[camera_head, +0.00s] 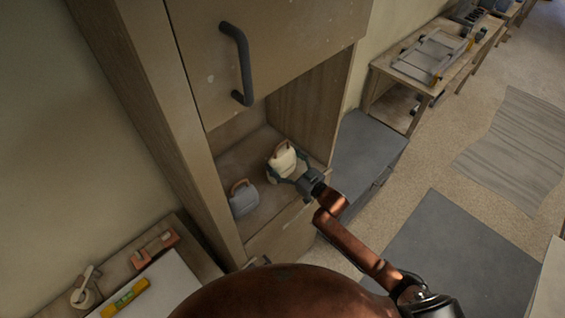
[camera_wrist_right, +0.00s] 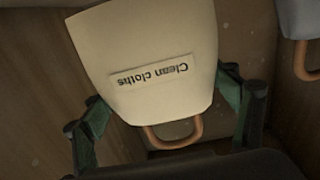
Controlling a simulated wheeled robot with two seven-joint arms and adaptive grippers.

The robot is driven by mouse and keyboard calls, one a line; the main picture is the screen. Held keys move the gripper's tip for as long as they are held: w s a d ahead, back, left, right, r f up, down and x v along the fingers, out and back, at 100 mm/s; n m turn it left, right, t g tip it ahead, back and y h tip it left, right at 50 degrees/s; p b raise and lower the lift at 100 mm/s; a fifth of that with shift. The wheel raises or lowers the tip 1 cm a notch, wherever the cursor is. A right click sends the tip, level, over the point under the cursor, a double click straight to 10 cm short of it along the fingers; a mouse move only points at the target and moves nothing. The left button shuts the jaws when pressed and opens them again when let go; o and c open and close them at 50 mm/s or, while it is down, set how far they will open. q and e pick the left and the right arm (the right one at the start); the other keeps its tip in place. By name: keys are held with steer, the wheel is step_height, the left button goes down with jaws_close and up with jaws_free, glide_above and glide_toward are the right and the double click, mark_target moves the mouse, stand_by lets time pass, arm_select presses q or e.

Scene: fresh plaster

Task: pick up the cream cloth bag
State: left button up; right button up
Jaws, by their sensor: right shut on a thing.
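The cream cloth bag (camera_head: 283,160) is in the open compartment of the wooden cabinet, with a tan handle on top. In the right wrist view the bag (camera_wrist_right: 150,45) fills the upper middle, and its label reads "Clean cloths" upside down. My right gripper (camera_head: 287,171) reaches into the compartment and is shut on the bag, one finger on each side of it. In the right wrist view the fingers (camera_wrist_right: 165,110) flank the bag near its handle end. I cannot tell whether the bag touches the shelf. My left gripper is not in view.
A grey bag (camera_head: 243,197) with a tan handle stands left of the cream bag; part of it shows in the right wrist view (camera_wrist_right: 298,18). The cabinet door (camera_head: 265,50) with a dark handle is above the opening. A grey chest (camera_head: 365,155) stands right of the cabinet.

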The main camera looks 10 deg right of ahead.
mark_target(277, 157)
steer(key=s+r, duration=0.1)
steer(key=r, duration=0.1)
steer(key=s+a+r, duration=0.1)
steer(key=s+r, duration=0.1)
steer(key=shift+s+r+b, duration=0.1)
steer(key=shift+s+b, duration=0.2)
steer(key=s+a+r+b, duration=0.1)
steer(key=s+a+r, duration=0.1)
steer(key=s, duration=0.6)
steer(key=shift+r, duration=0.75)
steer(key=shift+w, duration=0.1)
